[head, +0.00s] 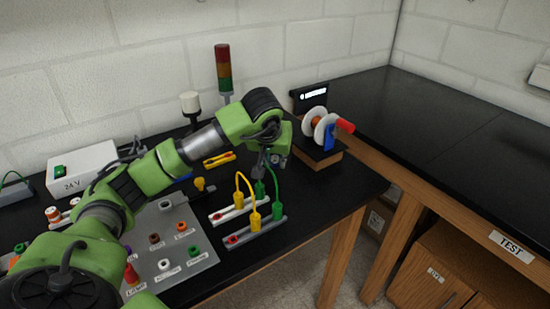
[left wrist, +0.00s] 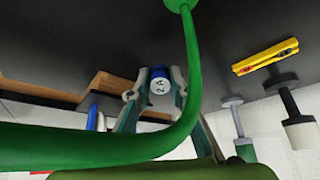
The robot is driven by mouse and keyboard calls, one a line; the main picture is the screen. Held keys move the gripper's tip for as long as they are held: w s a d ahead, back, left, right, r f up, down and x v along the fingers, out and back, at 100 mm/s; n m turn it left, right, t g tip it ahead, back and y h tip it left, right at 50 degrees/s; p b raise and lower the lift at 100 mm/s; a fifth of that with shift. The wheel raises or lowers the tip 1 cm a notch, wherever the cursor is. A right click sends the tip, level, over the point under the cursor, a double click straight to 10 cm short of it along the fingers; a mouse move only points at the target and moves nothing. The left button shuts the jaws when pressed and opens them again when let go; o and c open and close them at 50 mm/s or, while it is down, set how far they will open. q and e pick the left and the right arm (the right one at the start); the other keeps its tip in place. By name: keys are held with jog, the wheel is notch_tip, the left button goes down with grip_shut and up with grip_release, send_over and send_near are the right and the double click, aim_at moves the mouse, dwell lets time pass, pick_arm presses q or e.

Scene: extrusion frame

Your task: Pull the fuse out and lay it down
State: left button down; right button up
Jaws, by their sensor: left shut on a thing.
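My left gripper (head: 268,163) points down over the black bench, just behind the green and yellow cables. In the left wrist view its two fingers (left wrist: 155,98) are shut on the fuse (left wrist: 159,81), a small blue and white piece with a printed mark on its pale end. In the head view the fuse is hidden by the gripper and cables. I cannot tell whether the fuse still touches a holder. A green cable (left wrist: 195,60) crosses close in front of the wrist camera. My right gripper is in neither view.
Rails with a yellow cable (head: 238,190) and a green cable (head: 279,195) stand near the bench's front edge. A grey panel (head: 205,252) with coloured sockets lies left. A spool (head: 313,124) stands right, a signal tower (head: 223,70) behind. Bare bench (head: 345,183) shows at right.

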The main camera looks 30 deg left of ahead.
pick_arm(q)
jog(key=shift+f+b, duration=0.55)
jog(key=shift+f, duration=0.6)
jog(key=c, duration=1.8)
grip_release()
jog(key=shift+o, duration=0.2)
jog(key=v, duration=1.2)
